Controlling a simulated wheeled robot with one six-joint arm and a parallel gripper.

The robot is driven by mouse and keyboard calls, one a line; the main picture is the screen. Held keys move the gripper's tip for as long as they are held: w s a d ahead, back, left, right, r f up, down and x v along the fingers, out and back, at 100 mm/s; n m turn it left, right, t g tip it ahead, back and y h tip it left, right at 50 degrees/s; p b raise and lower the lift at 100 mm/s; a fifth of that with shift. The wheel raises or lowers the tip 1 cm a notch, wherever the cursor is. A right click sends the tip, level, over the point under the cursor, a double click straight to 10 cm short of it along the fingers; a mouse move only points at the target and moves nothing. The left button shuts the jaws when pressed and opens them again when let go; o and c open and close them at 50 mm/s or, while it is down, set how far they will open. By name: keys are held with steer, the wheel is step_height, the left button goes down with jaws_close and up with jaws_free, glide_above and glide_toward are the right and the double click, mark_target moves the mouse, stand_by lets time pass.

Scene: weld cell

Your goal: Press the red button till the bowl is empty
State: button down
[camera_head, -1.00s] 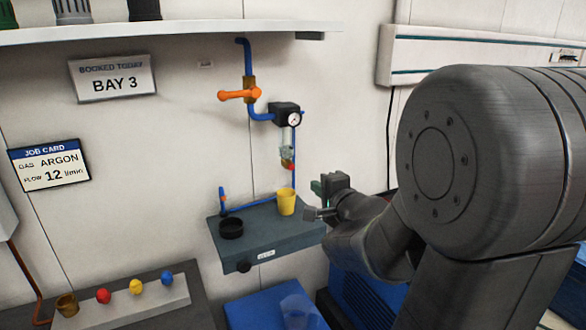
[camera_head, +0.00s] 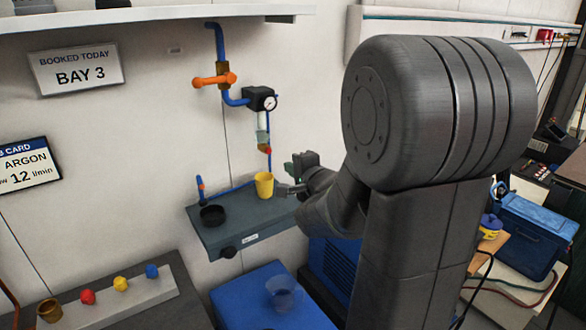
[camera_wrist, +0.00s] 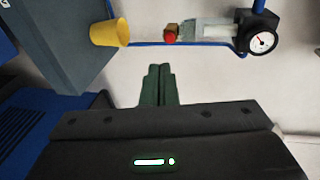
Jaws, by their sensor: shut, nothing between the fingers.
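The red button (camera_head: 267,150) sits at the lower end of the clear bowl (camera_head: 262,124), under the black regulator with its round gauge (camera_head: 270,102). In the wrist view the button (camera_wrist: 170,37) shows beside a brass fitting, at the end of the pale bowl (camera_wrist: 208,29). I cannot tell the liquid level in the bowl. My gripper (camera_head: 283,190) is shut and empty, beside the yellow cup and below and right of the button. In the wrist view its closed fingertips (camera_wrist: 158,70) point towards the button, apart from it.
The yellow cup (camera_head: 264,185) and a black dish (camera_head: 212,215) stand on the grey shelf (camera_head: 245,222). Blue pipe with an orange valve handle (camera_head: 214,80) runs above. Red, yellow and blue knobs (camera_head: 120,284) line a strip at lower left.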

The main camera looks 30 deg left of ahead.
mark_target(269, 153)
steer(key=x, duration=0.3)
steer(key=r+p+x, duration=0.1)
steer(key=x, duration=0.3)
steer(key=p+x, duration=0.1)
steer(key=x, duration=0.2)
steer(key=shift+w+a+r, duration=0.1)
steer(key=shift+w+a, duration=0.1)
steer(key=shift+a, duration=0.1)
